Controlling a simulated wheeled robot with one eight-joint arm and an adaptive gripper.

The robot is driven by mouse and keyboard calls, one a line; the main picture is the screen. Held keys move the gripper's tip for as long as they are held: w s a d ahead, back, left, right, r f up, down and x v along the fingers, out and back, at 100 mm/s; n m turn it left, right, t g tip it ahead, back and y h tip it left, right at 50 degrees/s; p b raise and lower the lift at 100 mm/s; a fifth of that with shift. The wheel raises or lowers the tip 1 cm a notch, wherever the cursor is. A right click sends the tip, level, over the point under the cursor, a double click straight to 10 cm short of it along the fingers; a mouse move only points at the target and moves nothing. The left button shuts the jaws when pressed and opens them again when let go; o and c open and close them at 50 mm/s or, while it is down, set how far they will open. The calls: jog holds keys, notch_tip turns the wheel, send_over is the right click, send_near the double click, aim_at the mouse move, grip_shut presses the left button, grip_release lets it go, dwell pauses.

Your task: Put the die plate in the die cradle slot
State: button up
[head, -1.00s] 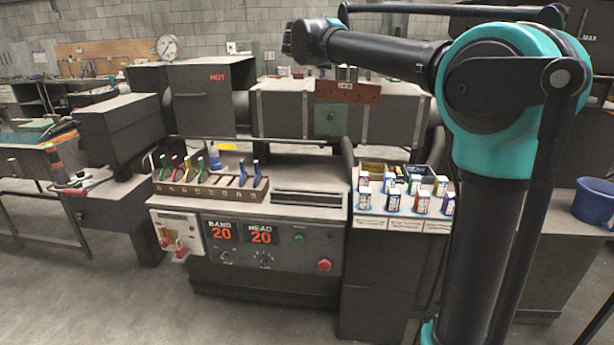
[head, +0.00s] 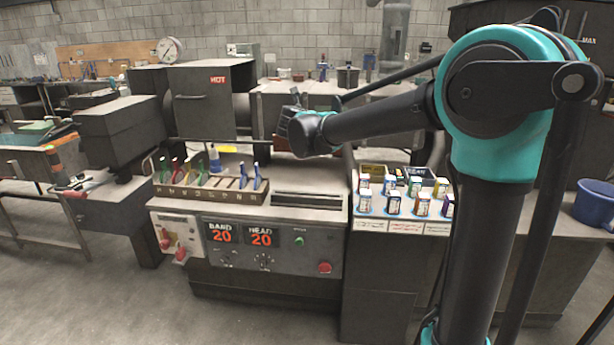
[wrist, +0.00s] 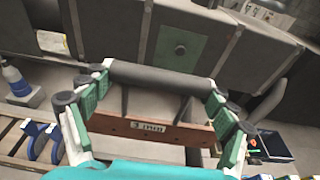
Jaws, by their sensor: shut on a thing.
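The die plate is a reddish-brown bar marked "3 mm" (wrist: 190,134) with a dark cylindrical handle (wrist: 160,76) joined to it by two prongs. My gripper (wrist: 158,90) is shut on this handle, with green pads at both ends of it. The plate hangs level in the wrist view, above the grey bench. In the head view my arm hides most of the plate, and only a small reddish part (head: 282,143) shows. The die cradle looks to be the dark slotted block (head: 308,200) on the bench, below and in front of the plate. The cradle is not clear in the wrist view.
A rack with coloured handles (head: 205,190) stands left of the slot. A tray of small boxes (head: 405,200) stands to its right.

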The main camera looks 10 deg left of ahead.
notch_tip(320, 180, down, 19)
jog(key=shift+f, duration=0.2)
dwell(0.5)
jog(key=shift+f, duration=0.1)
jog(key=o, duration=1.7)
jog(key=shift+o, duration=0.2)
jog(key=s+r, duration=0.2)
jog(key=s, duration=0.9)
jog(key=shift+s+a+r, duration=0.2)
jog(key=shift+s+r, duration=0.1)
jog(key=shift+s, duration=0.1)
